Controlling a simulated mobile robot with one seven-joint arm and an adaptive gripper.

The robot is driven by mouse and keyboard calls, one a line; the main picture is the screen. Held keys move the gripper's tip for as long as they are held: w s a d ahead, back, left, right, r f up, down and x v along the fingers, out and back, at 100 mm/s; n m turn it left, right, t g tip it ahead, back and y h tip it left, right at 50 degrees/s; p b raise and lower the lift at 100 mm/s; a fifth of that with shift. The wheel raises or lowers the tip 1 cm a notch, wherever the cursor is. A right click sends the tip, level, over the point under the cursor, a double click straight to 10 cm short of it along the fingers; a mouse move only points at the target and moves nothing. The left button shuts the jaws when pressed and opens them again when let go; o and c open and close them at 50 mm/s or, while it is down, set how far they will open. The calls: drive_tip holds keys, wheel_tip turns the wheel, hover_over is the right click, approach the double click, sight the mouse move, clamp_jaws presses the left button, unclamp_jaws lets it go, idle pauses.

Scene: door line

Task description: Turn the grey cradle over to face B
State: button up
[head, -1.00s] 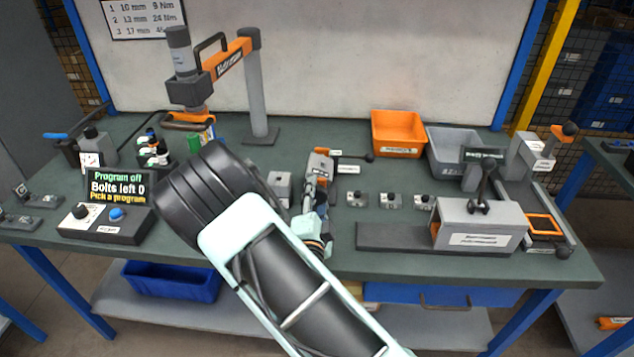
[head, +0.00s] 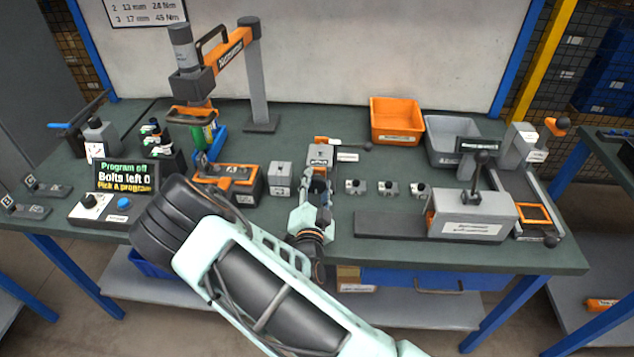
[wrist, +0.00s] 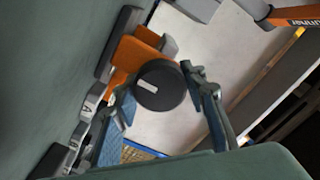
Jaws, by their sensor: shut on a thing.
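The grey cradle (head: 320,154), with orange on it, stands mid-table, its lever with a black ball end reaching right. My gripper (head: 318,180) comes at it from the front. In the wrist view my gripper (wrist: 163,90) has its blue-padded fingers on either side of a dark round knob (wrist: 160,85), shut on it. An orange part (wrist: 132,55) shows behind the knob. My gripper hides much of the cradle's front in the head view.
Left of the cradle stand a grey block (head: 280,180) and an orange-topped box (head: 228,178). Small grey blocks (head: 388,188) and a grey fixture (head: 470,215) stand to the right. An orange bin (head: 396,120) is behind. A post with an orange arm (head: 232,48) rises at back left.

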drive_tip(key=o, duration=1.2)
drive_tip(key=s, duration=1.2)
drive_tip(key=shift+a, duration=0.2)
